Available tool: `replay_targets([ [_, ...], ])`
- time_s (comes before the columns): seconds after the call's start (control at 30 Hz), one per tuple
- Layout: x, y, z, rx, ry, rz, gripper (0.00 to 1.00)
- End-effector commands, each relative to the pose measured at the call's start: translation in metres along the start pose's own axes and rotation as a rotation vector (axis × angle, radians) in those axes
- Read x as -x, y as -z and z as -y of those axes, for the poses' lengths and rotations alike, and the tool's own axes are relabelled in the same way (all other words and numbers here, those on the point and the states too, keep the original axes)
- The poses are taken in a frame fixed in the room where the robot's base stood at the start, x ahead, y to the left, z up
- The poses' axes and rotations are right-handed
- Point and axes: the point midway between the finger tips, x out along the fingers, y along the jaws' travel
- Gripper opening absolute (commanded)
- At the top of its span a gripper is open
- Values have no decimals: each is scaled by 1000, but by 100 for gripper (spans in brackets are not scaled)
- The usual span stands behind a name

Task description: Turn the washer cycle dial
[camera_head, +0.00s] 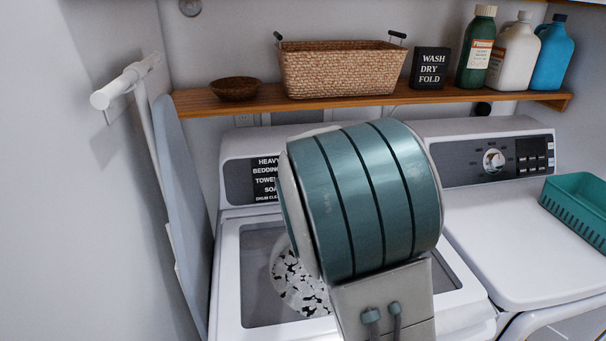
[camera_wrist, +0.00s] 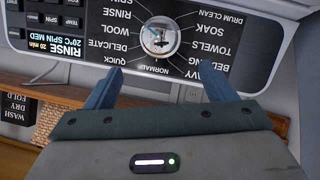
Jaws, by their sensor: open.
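The washer cycle dial (camera_wrist: 160,37) is a round silver knob on the dark control panel, shown upside down in the wrist view. Cycle names ring it, and the lit display (camera_wrist: 62,44) reads RINSE, 20°C, SPIN MED. My gripper (camera_wrist: 161,74) is open and empty, with one blue finger on either side of the dial's line. The fingertips appear short of the dial; I see no contact. In the head view my arm hides the dial and gripper, leaving the left part of the washer's panel (camera_head: 238,181) in sight.
The washer's top (camera_head: 228,325) has a lid window showing black-and-white cloth. The dryer (camera_head: 510,235), with its own dial (camera_head: 493,160), stands right, bearing a teal basket (camera_head: 578,207). A wooden shelf (camera_head: 440,99) with a wicker basket and bottles runs above. An ironing board (camera_head: 180,200) leans left.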

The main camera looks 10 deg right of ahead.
Motion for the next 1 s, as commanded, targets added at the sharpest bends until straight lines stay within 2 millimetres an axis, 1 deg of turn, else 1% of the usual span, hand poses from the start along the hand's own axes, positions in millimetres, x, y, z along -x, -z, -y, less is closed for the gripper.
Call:
replay_targets([
  [0.03,5,2,1,1,2,-1,77],
  [0.2,11,0,0,0,1,1,77],
  [0.57,12,-1,0,-1,0,1,77],
  [0.67,15,-5,-1,-15,17,16,77],
  [0.7,18,-9,-1,-29,33,31,77],
  [0.77,26,-19,-2,-60,70,66,77],
  [0.87,50,-40,-1,-123,155,145,77],
  [0.97,85,-63,3,-176,243,234,77],
  [1.0,100,-73,5,-191,272,269,77],
])
